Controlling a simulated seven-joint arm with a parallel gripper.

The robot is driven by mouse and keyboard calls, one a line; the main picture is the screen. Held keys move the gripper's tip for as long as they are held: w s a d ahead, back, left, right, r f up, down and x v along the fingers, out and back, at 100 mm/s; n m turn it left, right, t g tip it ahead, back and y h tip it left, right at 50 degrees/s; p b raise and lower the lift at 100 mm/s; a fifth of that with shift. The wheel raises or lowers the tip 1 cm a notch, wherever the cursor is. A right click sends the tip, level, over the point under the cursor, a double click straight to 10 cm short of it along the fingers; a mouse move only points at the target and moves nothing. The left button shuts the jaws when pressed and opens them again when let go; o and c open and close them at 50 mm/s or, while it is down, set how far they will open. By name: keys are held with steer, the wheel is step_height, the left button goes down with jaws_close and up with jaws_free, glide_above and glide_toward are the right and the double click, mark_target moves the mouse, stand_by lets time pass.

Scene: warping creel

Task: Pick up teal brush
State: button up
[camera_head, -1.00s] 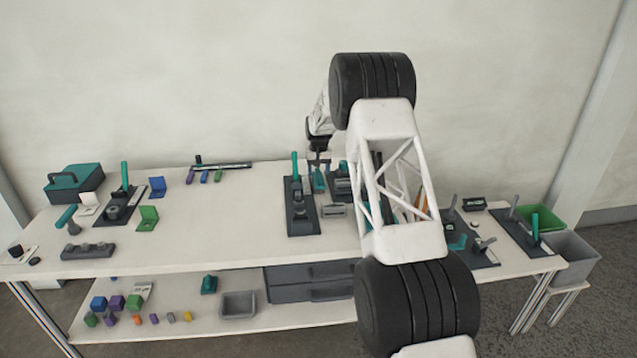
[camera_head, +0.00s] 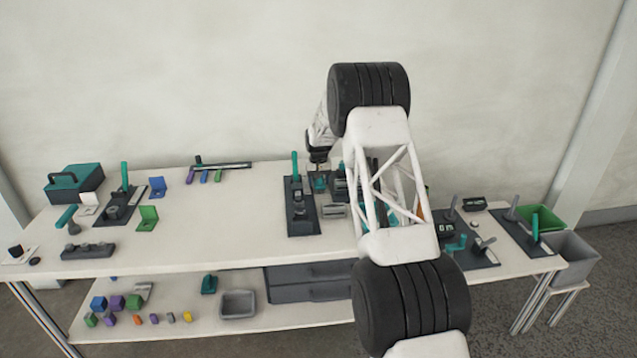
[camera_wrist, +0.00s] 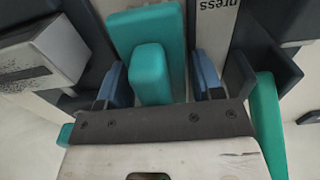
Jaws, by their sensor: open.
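The teal brush (camera_head: 319,183) stands on the bench at the back, just right of a dark press fixture, and my arm partly hides that area. In the wrist view, a teal body with a raised teal grip (camera_wrist: 150,72) fills the centre; it appears to be the brush. My gripper (camera_wrist: 161,80) is open, with one blue-grey finger on each side of the teal grip. Gaps show between the fingers and the grip. In the head view my gripper (camera_head: 318,160) is pointing down, low over the brush.
A dark fixture (camera_head: 303,222) with a teal upright handle (camera_head: 295,165) stands close to the left of the brush. A card lettered "press" (camera_wrist: 214,25) lies beside the brush in the wrist view. Another teal bar (camera_wrist: 268,125) is close on the right.

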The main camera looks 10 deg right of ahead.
steer(key=c, duration=0.7)
steer(key=shift+r, duration=0.1)
steer(key=shift+r, duration=4.95)
